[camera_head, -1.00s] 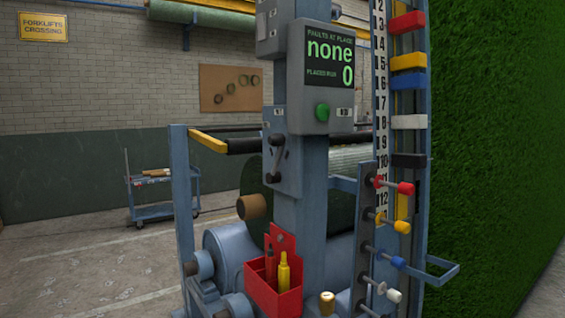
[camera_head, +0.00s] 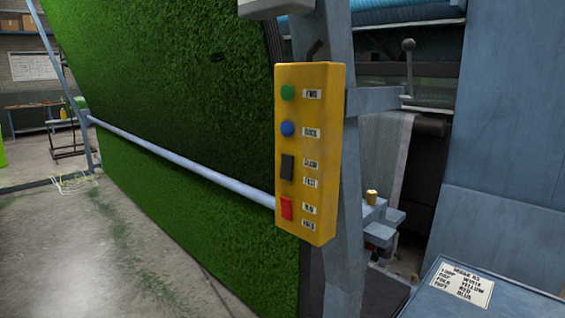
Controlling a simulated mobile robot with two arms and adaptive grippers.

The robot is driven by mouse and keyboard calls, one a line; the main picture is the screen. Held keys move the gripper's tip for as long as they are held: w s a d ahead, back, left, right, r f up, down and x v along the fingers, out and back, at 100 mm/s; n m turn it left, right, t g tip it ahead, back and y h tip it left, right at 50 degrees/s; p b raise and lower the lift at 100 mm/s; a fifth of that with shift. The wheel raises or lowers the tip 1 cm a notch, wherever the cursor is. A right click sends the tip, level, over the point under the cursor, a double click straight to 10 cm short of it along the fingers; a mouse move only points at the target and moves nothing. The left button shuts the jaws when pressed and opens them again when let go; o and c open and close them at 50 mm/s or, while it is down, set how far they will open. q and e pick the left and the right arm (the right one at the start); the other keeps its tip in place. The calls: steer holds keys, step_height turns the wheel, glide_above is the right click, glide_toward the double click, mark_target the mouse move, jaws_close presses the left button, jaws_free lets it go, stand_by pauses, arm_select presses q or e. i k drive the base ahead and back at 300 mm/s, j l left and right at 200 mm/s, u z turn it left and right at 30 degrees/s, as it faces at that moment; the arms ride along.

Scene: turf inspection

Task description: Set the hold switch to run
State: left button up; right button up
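A yellow control box (camera_head: 316,150) hangs on a blue-grey post right of centre in the head view. Its lowest control is a red rocker switch (camera_head: 286,208). Two small labels sit beside it; the upper seems to read RUN and the lower HOLD. I cannot tell which way the rocker is tipped. Above it are a black rocker (camera_head: 287,167) labelled SLOW and FAST, a blue button (camera_head: 288,129) and a green button (camera_head: 288,93). Neither of my grippers shows in this view.
A large green turf sheet (camera_head: 180,110) stands behind the box, with a pale horizontal rail (camera_head: 185,162) across it. A lever with a round knob (camera_head: 409,46) is to the right. A blue surface with a label card (camera_head: 462,284) is at lower right. Floor is open at lower left.

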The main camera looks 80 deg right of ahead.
mark_target(287, 203)
steer(key=z, duration=0.45)
steer(key=l+z, duration=0.1)
steer(key=z, duration=1.35)
steer(key=l+z, duration=0.1)
steer(key=z, duration=0.85)
steer(key=i+j, duration=0.05)
